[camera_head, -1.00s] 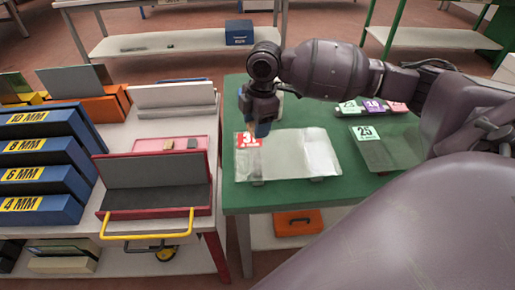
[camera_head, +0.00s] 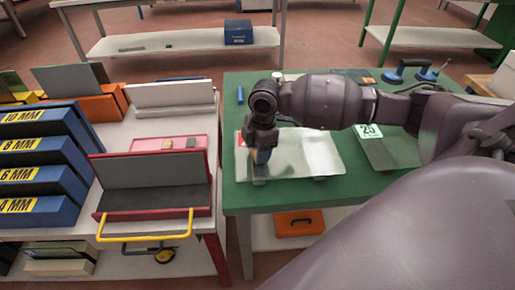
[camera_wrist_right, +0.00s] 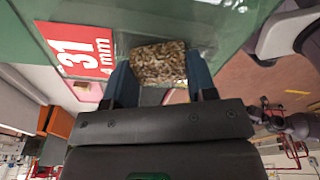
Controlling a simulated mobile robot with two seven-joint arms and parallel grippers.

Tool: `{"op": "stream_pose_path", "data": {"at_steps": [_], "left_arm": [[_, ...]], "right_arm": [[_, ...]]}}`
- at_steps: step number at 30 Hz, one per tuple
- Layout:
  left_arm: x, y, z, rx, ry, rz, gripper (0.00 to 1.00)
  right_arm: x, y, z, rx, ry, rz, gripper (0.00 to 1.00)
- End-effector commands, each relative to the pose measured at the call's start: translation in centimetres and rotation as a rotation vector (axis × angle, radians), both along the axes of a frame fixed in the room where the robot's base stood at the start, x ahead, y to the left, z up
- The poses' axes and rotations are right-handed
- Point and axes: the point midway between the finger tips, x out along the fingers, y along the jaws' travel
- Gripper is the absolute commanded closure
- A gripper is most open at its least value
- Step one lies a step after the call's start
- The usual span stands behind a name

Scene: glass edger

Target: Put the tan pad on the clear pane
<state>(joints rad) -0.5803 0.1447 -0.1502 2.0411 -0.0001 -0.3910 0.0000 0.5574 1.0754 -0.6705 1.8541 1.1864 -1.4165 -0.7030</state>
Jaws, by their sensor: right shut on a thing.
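The clear pane (camera_head: 315,152) lies on the green table, with a red "31" label at its left end; the label (camera_wrist_right: 76,50) shows large in the right wrist view. My right gripper (camera_head: 262,155) is over the left part of the pane, pointing down. In the right wrist view its blue fingers (camera_wrist_right: 159,70) are shut on a speckled tan pad (camera_wrist_right: 158,62), held in front of the pane's surface beside the label. I cannot tell whether the pad touches the pane. My left gripper is not in view.
A second pane (camera_head: 383,152) labelled "25" lies to the right. Blue suction cups (camera_head: 400,72) stand at the back right. A red tray (camera_head: 150,200) with a yellow handle is on the left bench, with a small tan block (camera_head: 167,144) and a grey one (camera_head: 192,143) behind it.

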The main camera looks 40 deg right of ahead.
Motion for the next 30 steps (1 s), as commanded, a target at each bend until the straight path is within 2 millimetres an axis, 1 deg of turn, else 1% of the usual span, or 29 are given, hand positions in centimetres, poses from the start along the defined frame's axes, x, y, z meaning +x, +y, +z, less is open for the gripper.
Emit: {"op": "stream_pose_path", "data": {"at_steps": [7,8,12,20,23,26,30], "left_arm": [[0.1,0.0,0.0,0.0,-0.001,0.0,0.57],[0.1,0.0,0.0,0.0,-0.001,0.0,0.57],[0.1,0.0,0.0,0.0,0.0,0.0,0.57],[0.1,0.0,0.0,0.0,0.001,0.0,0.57],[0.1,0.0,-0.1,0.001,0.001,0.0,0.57],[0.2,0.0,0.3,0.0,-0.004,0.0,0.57],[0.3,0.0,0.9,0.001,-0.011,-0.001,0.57]], "right_arm": [[0.0,0.0,-0.2,0.0,0.0,0.0,0.7],[0.0,0.0,-0.2,0.001,-0.001,0.0,0.46],[0.0,0.0,-0.2,0.0,-0.001,0.0,0.24],[0.0,0.0,-0.2,0.0,-0.001,0.0,0.23],[0.0,0.0,0.2,0.0,-0.002,0.0,0.23],[0.1,-0.1,1.3,-0.001,-0.005,-0.001,0.23],[0.0,-0.4,3.8,-0.001,-0.007,0.0,0.23]]}}
